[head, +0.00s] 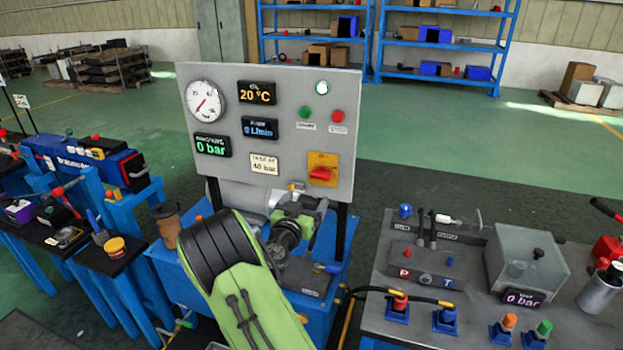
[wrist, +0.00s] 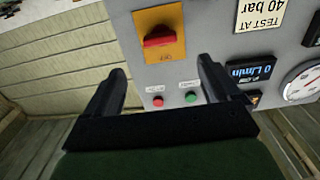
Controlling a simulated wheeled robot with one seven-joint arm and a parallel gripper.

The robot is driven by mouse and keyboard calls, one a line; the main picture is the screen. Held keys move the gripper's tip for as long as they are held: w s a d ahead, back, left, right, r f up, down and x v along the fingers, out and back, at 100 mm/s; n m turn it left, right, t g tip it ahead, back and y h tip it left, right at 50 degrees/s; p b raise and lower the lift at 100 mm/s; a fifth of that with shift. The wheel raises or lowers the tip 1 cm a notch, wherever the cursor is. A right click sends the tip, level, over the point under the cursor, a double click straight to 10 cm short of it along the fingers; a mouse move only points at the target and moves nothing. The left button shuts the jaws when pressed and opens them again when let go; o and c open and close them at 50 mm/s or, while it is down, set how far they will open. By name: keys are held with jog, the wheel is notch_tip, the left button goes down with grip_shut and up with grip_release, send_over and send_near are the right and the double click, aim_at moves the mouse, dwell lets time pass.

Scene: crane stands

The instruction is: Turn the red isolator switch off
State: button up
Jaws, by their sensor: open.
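The red isolator switch (head: 321,174) is a red knob on a yellow plate at the lower right of the grey panel (head: 262,80). Its handle looks roughly level. In the wrist view the switch (wrist: 158,37) is at the upper middle, with the panel turned upside down. My gripper (wrist: 161,72) is open and empty, its two dark fingers spread below the switch in that view. The knob lies beyond the fingertips, apart from them, between their left and right sides. In the head view I cannot clearly make out the fingers near my green arm.
A green button (head: 306,113) and a red button (head: 338,117) sit above the switch. A round gauge (head: 205,102) and several displays fill the panel's left. A bench (head: 400,335) with fittings stands at the right, a blue-framed bench (head: 120,262) at the left. Open floor lies behind.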

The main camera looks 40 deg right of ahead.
aim_at(319, 178)
jog(key=p+x, duration=0.2)
jog(key=x, duration=0.9)
jog(key=shift+w+d, duration=0.15)
jog(key=shift+d, duration=0.05)
jog(key=shift+c, duration=0.4)
jog(key=c, duration=1)
